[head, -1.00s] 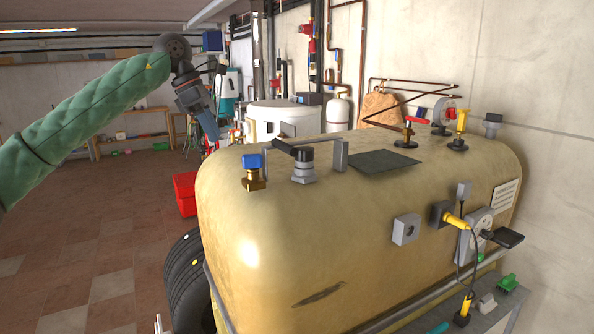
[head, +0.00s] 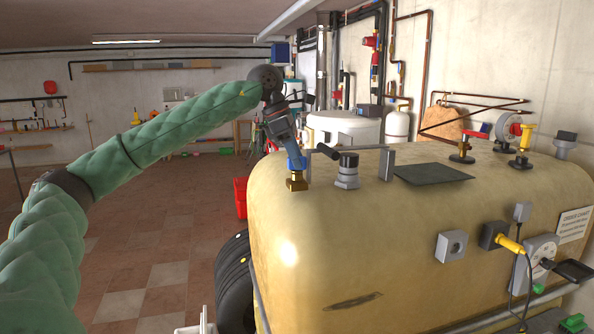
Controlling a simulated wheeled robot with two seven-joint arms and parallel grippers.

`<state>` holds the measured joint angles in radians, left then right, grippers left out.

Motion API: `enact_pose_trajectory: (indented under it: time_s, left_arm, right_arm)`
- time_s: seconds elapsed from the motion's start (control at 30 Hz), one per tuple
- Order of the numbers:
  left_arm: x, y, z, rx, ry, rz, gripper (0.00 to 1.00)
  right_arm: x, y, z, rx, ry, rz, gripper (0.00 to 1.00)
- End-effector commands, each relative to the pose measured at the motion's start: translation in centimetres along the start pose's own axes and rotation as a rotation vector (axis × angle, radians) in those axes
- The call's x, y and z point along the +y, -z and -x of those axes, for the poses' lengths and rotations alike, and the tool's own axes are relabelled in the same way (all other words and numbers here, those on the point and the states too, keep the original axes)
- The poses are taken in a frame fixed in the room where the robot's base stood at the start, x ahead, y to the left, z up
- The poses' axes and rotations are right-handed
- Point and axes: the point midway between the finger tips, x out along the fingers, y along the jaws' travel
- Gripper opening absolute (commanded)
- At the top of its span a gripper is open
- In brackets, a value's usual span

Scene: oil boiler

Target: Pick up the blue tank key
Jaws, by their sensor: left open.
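The blue tank key (head: 298,165) sits on a brass fitting (head: 296,183) at the near left end of the top of the yellowish tank (head: 390,235). My left gripper (head: 294,153) comes in from the upper left and points down at the key. Its open fingers overlap the key's upper part in the picture. Whether they touch it or stand around it cannot be told. The gripper hides part of the key. My right gripper is not in view.
A grey-black cap with a black lever (head: 347,170) stands close right of the key. A grey bracket (head: 387,163) and a dark flat plate (head: 432,174) lie further right. Tires (head: 232,283) and a red box (head: 240,197) are left of the tank.

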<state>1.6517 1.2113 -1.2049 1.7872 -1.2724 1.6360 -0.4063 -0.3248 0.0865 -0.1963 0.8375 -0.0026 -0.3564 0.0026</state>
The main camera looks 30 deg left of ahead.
Motion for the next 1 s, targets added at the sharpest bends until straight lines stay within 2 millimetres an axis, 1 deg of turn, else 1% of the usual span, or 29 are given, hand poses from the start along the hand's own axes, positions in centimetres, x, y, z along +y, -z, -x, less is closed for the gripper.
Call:
enact_pose_trajectory:
  time_s: [0.1, 0.3, 0.37, 0.5, 0.53, 0.87, 1.0]
  left_arm:
    - [0.0, 0.0, -0.5, 0.000, 0.000, 0.000, 0.44]
    - [0.0, 0.0, -0.5, 0.000, 0.000, 0.000, 0.44]
    - [0.0, 0.0, -0.5, 0.000, 0.000, 0.000, 0.32]
    - [0.0, 0.0, -0.5, 0.000, 0.000, 0.000, 0.04]
    - [0.0, 0.0, -0.5, 0.000, 0.000, 0.000, 0.00]
    - [0.0, -0.1, -0.4, 0.001, 0.001, 0.000, 0.00]
    - [0.0, -0.6, 1.0, 0.000, 0.000, 0.000, 0.00]
  right_arm:
    - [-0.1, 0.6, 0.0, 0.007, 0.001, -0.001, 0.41]
    - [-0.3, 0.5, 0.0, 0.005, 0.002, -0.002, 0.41]
    - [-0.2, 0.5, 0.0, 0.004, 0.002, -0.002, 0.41]
    - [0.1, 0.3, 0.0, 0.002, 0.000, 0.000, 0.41]
    - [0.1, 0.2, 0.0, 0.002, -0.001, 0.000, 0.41]
    - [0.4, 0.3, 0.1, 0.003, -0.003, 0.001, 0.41]
    - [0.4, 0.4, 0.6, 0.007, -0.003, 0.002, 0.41]
